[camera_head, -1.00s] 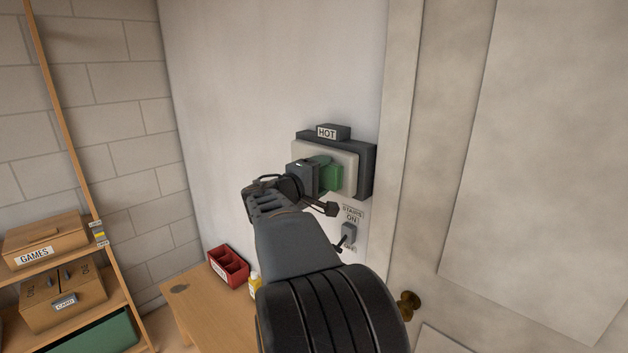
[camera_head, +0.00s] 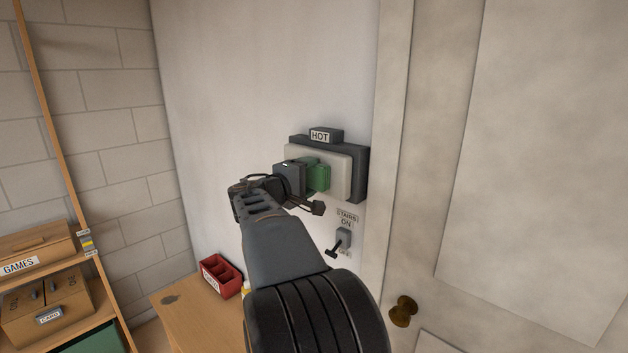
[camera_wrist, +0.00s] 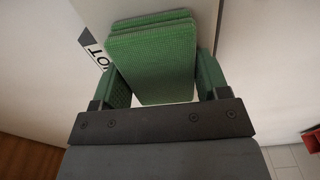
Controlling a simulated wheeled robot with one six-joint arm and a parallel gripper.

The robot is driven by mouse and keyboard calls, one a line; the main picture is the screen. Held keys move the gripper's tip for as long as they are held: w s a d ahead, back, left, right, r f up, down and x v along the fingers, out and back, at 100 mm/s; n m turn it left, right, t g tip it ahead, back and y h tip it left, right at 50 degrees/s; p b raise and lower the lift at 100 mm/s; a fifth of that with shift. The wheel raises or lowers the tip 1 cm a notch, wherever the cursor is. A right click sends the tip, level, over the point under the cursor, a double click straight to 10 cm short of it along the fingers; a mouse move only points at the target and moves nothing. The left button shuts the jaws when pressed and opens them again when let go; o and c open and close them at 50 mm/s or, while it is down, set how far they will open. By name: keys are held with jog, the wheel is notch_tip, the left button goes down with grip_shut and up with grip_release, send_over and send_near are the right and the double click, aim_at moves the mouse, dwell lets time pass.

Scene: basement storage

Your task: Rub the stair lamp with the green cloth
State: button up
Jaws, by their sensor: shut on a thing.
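The stair lamp (camera_head: 341,165) is a pale rectangular panel on a dark backing, on the white wall. A dark block with a HOT sign (camera_head: 320,135) sits on its top edge. My gripper (camera_head: 300,178) is shut on the folded green cloth (camera_head: 317,177) in front of the lamp's face. The cloth covers part of the pale panel; I cannot tell for sure whether it touches. In the wrist view the cloth (camera_wrist: 152,62) sits between both fingers, with part of the sign (camera_wrist: 92,45) to its left.
A wall switch (camera_head: 343,237) labelled STAIRS ON is below the lamp, its lever pointing down. A door with a brass knob (camera_head: 403,311) is to the right. A red divided bin (camera_head: 222,276) stands on a wooden table (camera_head: 178,310). Shelves with boxes (camera_head: 48,308) are at left.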

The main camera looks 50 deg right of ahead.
jog(key=shift+w+d, duration=0.2)
jog(key=shift+w, duration=1.8)
jog(key=shift+w+a+b, duration=0.2)
jog(key=shift+a+b, duration=1.1)
jog(key=shift+a, duration=1.65)
jog(key=shift+a, duration=0.1)
jog(key=shift+w+a+b, duration=0.1)
jog(key=shift+a+b, duration=0.5)
jog(key=shift+a, duration=0.8)
